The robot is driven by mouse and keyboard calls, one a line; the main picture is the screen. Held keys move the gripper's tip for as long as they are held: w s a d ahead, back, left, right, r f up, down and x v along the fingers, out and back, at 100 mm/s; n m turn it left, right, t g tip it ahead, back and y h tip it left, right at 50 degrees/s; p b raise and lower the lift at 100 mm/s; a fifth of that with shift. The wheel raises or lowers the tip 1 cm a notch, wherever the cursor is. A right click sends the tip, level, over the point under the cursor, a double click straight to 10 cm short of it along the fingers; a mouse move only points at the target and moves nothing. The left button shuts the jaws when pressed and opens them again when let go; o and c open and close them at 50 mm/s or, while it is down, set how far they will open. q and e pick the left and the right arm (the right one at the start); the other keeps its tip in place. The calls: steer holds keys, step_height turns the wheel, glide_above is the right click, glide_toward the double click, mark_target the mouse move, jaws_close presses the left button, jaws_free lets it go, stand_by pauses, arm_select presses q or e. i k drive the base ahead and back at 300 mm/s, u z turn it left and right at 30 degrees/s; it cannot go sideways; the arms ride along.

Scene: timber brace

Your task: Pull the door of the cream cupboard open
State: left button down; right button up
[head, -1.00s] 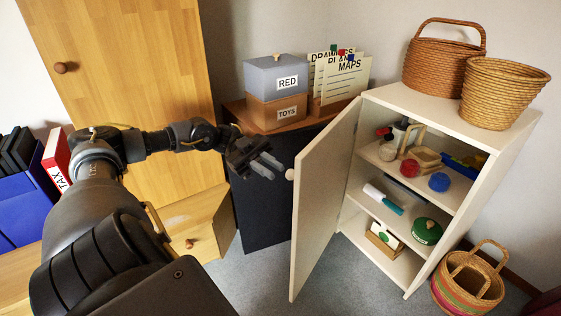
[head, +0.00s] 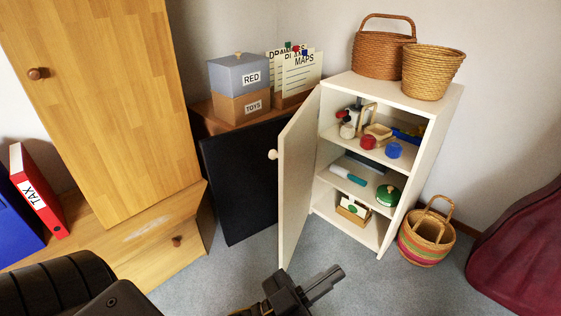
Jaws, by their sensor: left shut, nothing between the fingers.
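The cream cupboard (head: 408,103) stands at the right of centre in the head view. Its door (head: 297,175) is swung wide open to the left, with a round knob (head: 272,155) on its outer face. The shelves inside show in full. My left gripper (head: 325,283) is at the bottom centre, below and in front of the door's lower edge. It is shut and empty, apart from the door and the knob. My right gripper is not in view.
Two baskets stand on the cupboard and a striped basket (head: 425,238) on the floor to its right. A dark red object (head: 520,250) is at the far right. Grey floor (head: 400,285) lies clear in front.

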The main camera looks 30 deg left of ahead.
mark_target(297, 143)
steer(key=z, duration=1.15)
steer(key=i, duration=0.65)
steer(key=u, duration=2.15)
